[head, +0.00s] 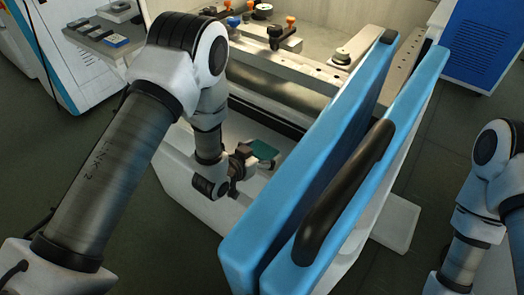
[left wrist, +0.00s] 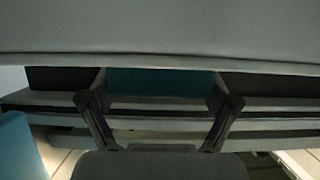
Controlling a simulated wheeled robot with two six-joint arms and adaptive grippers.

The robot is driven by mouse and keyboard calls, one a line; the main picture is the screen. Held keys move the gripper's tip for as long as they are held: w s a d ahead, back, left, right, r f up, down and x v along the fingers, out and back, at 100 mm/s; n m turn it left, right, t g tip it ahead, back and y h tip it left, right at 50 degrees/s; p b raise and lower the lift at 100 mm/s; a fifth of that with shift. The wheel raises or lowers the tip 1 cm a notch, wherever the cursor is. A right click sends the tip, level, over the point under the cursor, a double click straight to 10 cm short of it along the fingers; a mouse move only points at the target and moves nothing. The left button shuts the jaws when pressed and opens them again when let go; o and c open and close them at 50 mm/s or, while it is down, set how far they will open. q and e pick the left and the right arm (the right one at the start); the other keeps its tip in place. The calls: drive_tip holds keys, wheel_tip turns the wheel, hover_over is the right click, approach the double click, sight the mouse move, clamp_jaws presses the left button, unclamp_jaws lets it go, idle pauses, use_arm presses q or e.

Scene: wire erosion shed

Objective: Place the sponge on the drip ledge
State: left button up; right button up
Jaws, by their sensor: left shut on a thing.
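The teal sponge (head: 263,150) is in my left gripper (head: 244,160), inside the open front of the machine. In the left wrist view the sponge (left wrist: 160,82) lies between the two fingers, which are shut on it. Pale surfaces of the machine, probably the drip ledge (head: 246,127), lie just behind and below the sponge. I cannot tell whether the sponge touches them. My right arm shows at the right edge of the head view, but its gripper is out of frame.
A blue machine door (head: 315,165) with a black handle (head: 345,190) stands close to the right of my left gripper. Clamps with orange knobs (head: 290,21) sit on the worktable behind. A grey roller-like bar (head: 275,88) runs across the machine. A blue cabinet (head: 487,40) stands back right.

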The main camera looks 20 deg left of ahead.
use_arm(q)
drive_tip(key=shift+f, duration=0.15)
drive_tip(key=o, duration=0.6)
drive_tip(key=shift+o, duration=0.2)
drive_tip(key=shift+r, duration=0.25)
drive_tip(key=v, duration=1.2)
drive_tip(key=s+a+f+n+g+y, duration=0.2)
drive_tip(key=s+f+g, duration=0.4)
drive_tip(key=s+f, duration=0.4)
drive_tip(key=s+a+f+n+g+y, duration=0.2)
drive_tip(key=s+f+g, duration=0.4)
drive_tip(key=s+f, duration=0.5)
drive_tip(key=shift+s+a+g+b, duration=0.35)
drive_tip(key=shift+s+a+g, duration=0.05)
drive_tip(key=shift+s, duration=0.55)
